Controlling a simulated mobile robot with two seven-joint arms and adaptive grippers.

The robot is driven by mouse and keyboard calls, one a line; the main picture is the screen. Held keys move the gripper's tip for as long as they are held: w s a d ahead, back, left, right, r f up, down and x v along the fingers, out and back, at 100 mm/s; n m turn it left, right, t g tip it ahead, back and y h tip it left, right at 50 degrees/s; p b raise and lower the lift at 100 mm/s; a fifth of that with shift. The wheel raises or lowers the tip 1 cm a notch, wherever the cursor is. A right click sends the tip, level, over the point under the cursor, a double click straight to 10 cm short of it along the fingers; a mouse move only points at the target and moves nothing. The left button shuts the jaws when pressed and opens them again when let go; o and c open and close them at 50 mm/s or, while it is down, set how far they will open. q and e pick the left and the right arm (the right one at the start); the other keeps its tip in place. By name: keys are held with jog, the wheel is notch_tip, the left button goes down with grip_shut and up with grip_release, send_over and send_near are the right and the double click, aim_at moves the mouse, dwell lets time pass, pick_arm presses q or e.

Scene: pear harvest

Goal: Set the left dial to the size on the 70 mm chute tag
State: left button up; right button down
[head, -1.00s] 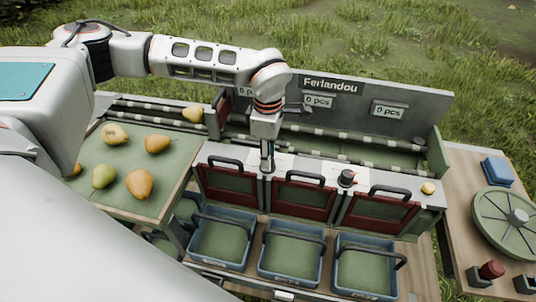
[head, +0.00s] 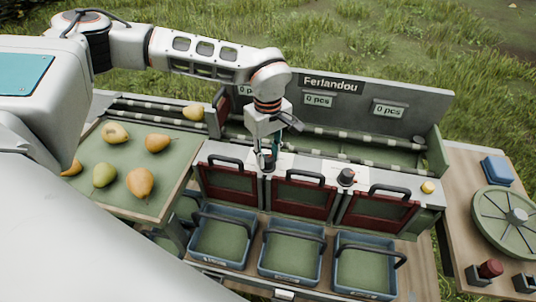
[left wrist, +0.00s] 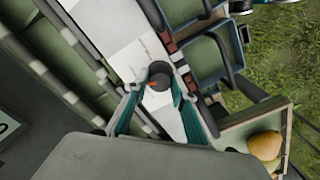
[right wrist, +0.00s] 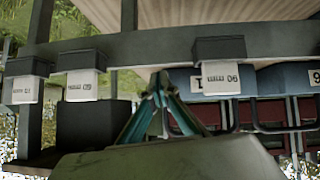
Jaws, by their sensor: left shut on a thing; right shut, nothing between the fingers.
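The left dial (left wrist: 160,76), a dark round knob with an orange-red mark, sits on the white panel strip. It also shows in the head view (head: 267,161), partly covered. My left gripper (head: 268,152) points down over it, and in the left wrist view its teal fingers (left wrist: 157,90) are shut on the dial from both sides. One tag (right wrist: 220,75) and another (right wrist: 80,85) carry tiny print that looks upside down. I cannot tell for sure which one reads 70 mm.
A second dial (head: 347,177) and a yellow button (head: 428,187) sit on the same panel. Red-framed gates (head: 303,199) and blue crates (head: 290,258) stand in front. Several pears lie on the green tray (head: 128,199). A side table (head: 462,180) is at the right.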

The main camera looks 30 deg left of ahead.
aim_at(268, 158)
pick_arm(q)
jog(key=shift+m, duration=0.3)
jog(key=o, duration=1.1)
notch_tip(268, 158, up, 12)
dwell(0.6)
